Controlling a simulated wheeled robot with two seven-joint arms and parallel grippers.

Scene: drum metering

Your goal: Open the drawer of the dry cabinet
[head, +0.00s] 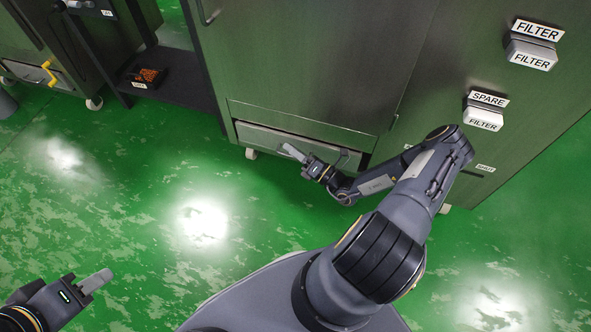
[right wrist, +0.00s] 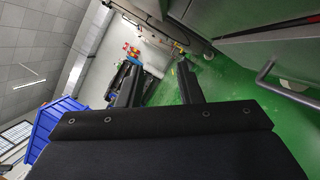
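The dry cabinet (head: 300,60) is a large grey-green metal cabinet in the head view. Its low drawer (head: 265,138) is at the bottom and looks shut. A bar handle (head: 347,160) shows at the drawer's right part, partly behind my right arm. In the right wrist view a bar handle (right wrist: 287,88) is at the right, outside the gap between the fingers. My right gripper (head: 291,152) is in front of the drawer, left of the handle. Its fingers are apart and empty in the right wrist view (right wrist: 160,88). My left gripper (head: 95,282) is over the floor at lower left, far from the cabinet.
Filter and spare boxes (head: 531,54) are on the cabinet's right side. A dark shelf stand (head: 165,75) stands left of the cabinet, beside another unit with a yellow handle (head: 48,73). The green floor (head: 150,200) in front is clear. A blue bin (right wrist: 50,125) shows in the right wrist view.

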